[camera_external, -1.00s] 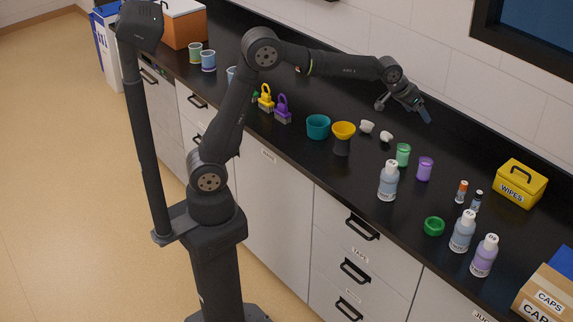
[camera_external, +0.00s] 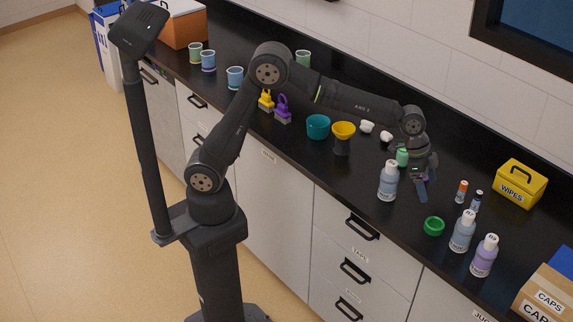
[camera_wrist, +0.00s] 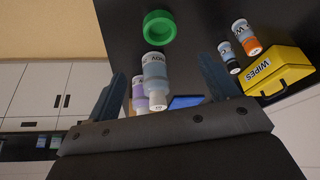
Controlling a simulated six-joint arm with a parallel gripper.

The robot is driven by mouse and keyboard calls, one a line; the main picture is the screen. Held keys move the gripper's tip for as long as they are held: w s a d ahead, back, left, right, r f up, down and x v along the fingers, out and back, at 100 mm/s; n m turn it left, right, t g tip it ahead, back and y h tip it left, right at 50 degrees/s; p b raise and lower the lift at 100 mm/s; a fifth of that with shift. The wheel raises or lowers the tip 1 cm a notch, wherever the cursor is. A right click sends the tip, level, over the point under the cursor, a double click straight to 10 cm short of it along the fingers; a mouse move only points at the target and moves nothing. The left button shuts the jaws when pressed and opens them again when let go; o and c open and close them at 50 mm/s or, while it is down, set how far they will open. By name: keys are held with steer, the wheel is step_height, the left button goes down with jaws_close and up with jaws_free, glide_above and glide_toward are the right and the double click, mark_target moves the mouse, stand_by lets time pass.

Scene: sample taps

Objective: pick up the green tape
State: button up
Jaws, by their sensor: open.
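The green tape (camera_external: 433,226) is a ring lying flat on the black counter, near its front edge. In the wrist view the green tape (camera_wrist: 159,27) is at the top, beyond my fingers. My gripper (camera_external: 424,184) is open and empty above the counter, behind and slightly left of the tape, with its fingers pointing down. Its two fingers (camera_wrist: 162,80) stand apart in the wrist view. The tape is apart from the fingers and not between them.
Two labelled bottles (camera_external: 462,231) (camera_external: 484,256) stand right of the tape. Two small vials (camera_external: 461,191) (camera_external: 476,201) and a yellow WIPES box (camera_external: 521,184) stand behind right.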

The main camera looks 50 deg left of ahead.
glide_above(434, 220)
steer(key=s, duration=0.2)
steer(key=f, duration=0.7)
steer(key=shift+s+a+f, duration=0.2)
steer(key=shift+a+f, duration=0.05)
steer(key=shift+f, duration=0.1)
steer(key=shift+x, duration=2.65)
steer(key=shift+a, duration=0.15)
steer(key=c, duration=1.1)
steer(key=shift+o, duration=0.2)
